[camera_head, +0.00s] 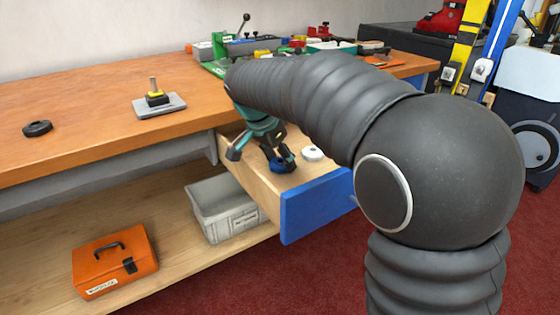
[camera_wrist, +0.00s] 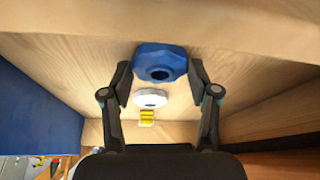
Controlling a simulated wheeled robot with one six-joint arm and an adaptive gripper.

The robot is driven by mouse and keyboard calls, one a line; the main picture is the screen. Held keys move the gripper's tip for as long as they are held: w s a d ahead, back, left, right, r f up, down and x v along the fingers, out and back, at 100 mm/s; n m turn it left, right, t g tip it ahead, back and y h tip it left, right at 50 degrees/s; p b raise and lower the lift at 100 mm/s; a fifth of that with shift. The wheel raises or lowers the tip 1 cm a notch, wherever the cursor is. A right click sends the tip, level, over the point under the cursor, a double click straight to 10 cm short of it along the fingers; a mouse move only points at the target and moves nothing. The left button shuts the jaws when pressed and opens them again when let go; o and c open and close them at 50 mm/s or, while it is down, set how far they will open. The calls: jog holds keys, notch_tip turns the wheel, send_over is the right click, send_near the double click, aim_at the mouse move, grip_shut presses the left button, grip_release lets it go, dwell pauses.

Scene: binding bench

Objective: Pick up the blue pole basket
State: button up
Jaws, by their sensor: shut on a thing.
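The blue pole basket (camera_head: 277,168) is a small blue piece with a lobed rim and a dark hole in its middle. It is inside the open wooden drawer (camera_head: 262,187) with the blue front. In the wrist view the blue pole basket (camera_wrist: 161,58) sits between the two black fingertips. My gripper (camera_head: 264,156) reaches down into the drawer and is shut on it; the gripper also shows in the wrist view (camera_wrist: 161,75). I cannot tell whether the piece still touches the drawer floor.
A white round piece (camera_head: 312,154) lies in the drawer close to the basket, with a yellow piece (camera_wrist: 147,117) beside it. The drawer's walls surround my gripper. A grey crate (camera_head: 225,215) and orange toolbox (camera_head: 115,262) stand on the lower shelf.

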notch_tip(320, 180, up, 4)
jog(key=shift+d+r, duration=0.15)
jog(key=shift+r, duration=0.1)
jog(key=s+d+r, duration=0.4)
jog(key=d+r, duration=0.2)
jog(key=d, duration=0.4)
jog(key=shift+d+r, duration=0.2)
jog(key=shift+d, duration=0.2)
